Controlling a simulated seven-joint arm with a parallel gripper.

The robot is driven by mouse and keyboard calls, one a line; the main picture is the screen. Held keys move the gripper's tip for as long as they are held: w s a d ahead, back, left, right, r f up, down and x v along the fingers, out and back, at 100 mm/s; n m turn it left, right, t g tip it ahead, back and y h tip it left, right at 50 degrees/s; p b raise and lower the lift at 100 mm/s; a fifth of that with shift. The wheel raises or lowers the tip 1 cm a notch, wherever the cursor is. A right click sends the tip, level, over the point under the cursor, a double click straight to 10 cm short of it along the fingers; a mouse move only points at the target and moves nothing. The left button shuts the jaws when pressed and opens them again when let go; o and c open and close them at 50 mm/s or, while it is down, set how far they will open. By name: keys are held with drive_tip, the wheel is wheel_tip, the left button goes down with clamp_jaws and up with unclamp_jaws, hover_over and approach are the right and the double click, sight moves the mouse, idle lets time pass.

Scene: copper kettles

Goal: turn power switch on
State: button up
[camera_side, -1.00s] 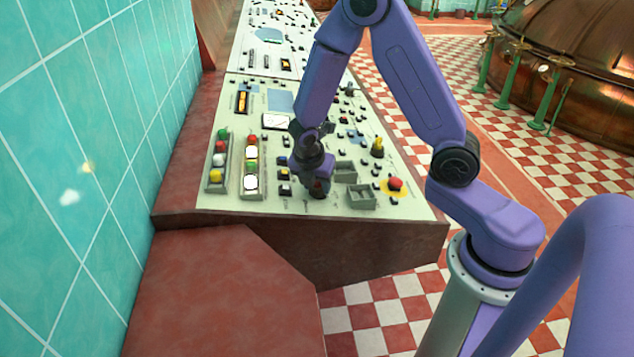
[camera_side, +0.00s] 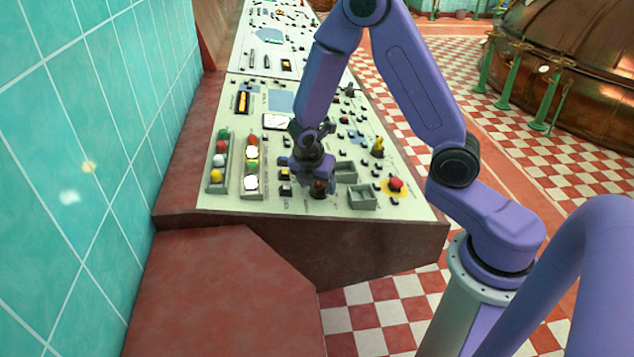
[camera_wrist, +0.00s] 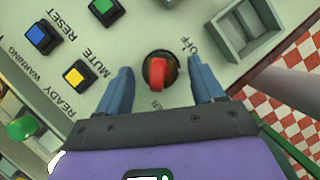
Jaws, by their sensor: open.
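The power switch is a red rotary knob (camera_wrist: 158,72) on a dark round base, with an OFF label to its upper right and a second, partly legible label just below it. In the side view the knob (camera_side: 318,189) shows small and dark red at the panel's near edge, just below my gripper. My gripper (camera_wrist: 160,70) is open, with one blue finger to the left of the knob and one to the right. Gaps show between both fingers and the knob. My gripper (camera_side: 314,176) is low over the panel in the side view.
A blue button (camera_wrist: 36,34), a green button (camera_wrist: 104,8) and a yellow button (camera_wrist: 76,73) lie left of the knob. A raised grey square frame (camera_wrist: 245,28) stands close on the right. A red mushroom button (camera_side: 395,184) is farther right on the panel.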

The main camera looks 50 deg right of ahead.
drive_tip(key=v, duration=1.7)
drive_tip(key=shift+r, duration=0.2)
drive_tip(key=s+a+m+y, duration=0.1)
drive_tip(key=s+m, duration=0.3)
drive_tip(key=s, duration=0.8)
drive_tip(key=s+a+f+m+g+y, duration=0.1)
drive_tip(key=s+a+m+y, duration=0.1)
drive_tip(key=s, duration=1)
drive_tip(key=shift+f+m+y, duration=0.25)
drive_tip(key=shift+m+y, duration=0.65)
drive_tip(key=shift+m, duration=0.3)
